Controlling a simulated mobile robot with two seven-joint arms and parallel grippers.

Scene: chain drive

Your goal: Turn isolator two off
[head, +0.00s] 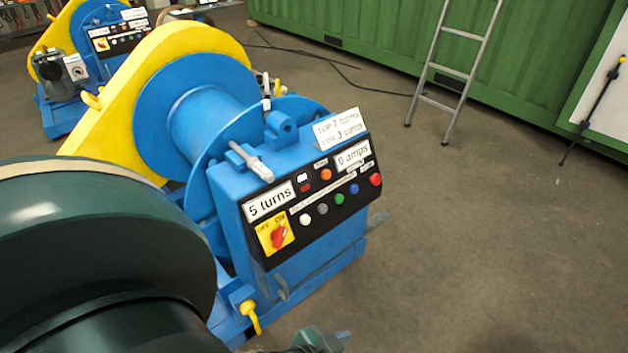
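The near blue winch has a black control panel with a red rotary isolator knob (279,237) on a yellow plate at its lower left. The plate's small lettering appears to read OFF and ON. The knob sits at a slant; I cannot clearly tell which mark it points to. A second isolator (101,44), red on yellow, shows on the far winch's panel. I see no number on either. A dark part (318,342) at the bottom edge, below the near panel, may be my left gripper; its fingers are not clear. My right gripper is not in view.
The near panel reads "5 turns" (270,201) and "0 amps" (353,156), with several coloured buttons below. A ladder (456,70) leans on a green container (400,35). Floor at right is clear.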

